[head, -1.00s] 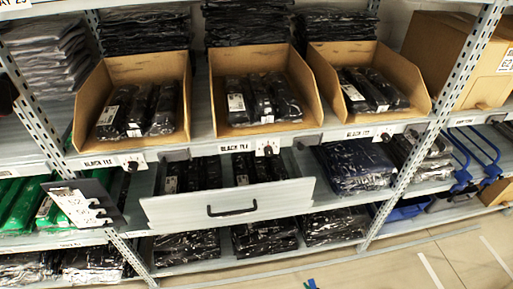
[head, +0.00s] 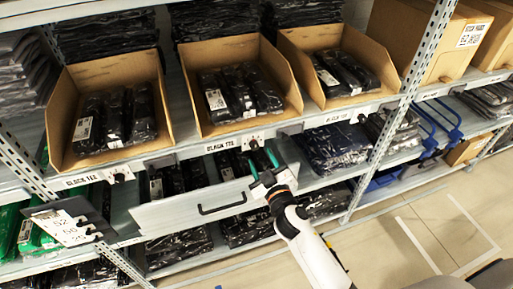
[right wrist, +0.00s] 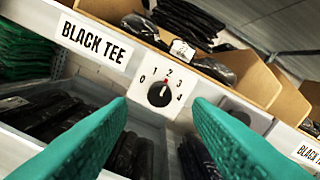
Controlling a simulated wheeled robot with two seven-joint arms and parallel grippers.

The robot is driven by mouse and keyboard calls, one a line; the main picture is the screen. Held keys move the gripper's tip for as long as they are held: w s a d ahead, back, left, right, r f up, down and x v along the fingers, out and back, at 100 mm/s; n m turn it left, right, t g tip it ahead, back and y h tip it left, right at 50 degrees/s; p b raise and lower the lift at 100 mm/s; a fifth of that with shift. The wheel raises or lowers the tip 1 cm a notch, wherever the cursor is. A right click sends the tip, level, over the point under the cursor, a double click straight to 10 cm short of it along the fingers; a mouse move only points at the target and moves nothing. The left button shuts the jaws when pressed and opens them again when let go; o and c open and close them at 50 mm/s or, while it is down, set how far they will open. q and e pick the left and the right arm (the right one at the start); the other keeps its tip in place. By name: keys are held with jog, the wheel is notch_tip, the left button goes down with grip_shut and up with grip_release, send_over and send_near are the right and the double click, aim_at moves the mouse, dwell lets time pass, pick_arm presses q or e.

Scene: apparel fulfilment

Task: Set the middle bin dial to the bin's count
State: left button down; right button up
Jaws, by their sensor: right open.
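The middle bin (head: 210,47) is an open cardboard box on the shelf. Three black bagged packages (head: 240,92) show side by side in it. Its dial (head: 252,143) is on the shelf edge below, right of a BLACK TEE label. In the right wrist view the black knob (right wrist: 160,95) sits on a white plate marked 0 to 4, with its red mark toward the 2. My right gripper (head: 262,160) is open and empty, just in front of and below the dial. Its green fingers (right wrist: 160,105) flank the knob, apart from it. My left gripper is out of view.
An open drawer (head: 160,215) with a black handle juts out below the dial, close to my right gripper. Similar bins stand left (head: 70,82) and right (head: 300,42), with their own dials. A dark panel with a white label (head: 65,225) is at lower left.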

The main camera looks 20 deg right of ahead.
aim_at(255, 148)
jog(key=shift+w+a, duration=0.1)
jog(key=shift+w, duration=2.25)
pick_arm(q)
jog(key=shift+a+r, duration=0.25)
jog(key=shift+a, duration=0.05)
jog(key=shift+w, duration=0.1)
pick_arm(e)
jog(key=c, duration=1)
jog(key=shift+n, duration=0.3)
jog(key=n, duration=0.3)
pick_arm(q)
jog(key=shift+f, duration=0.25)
pick_arm(e)
jog(key=shift+n, duration=2)
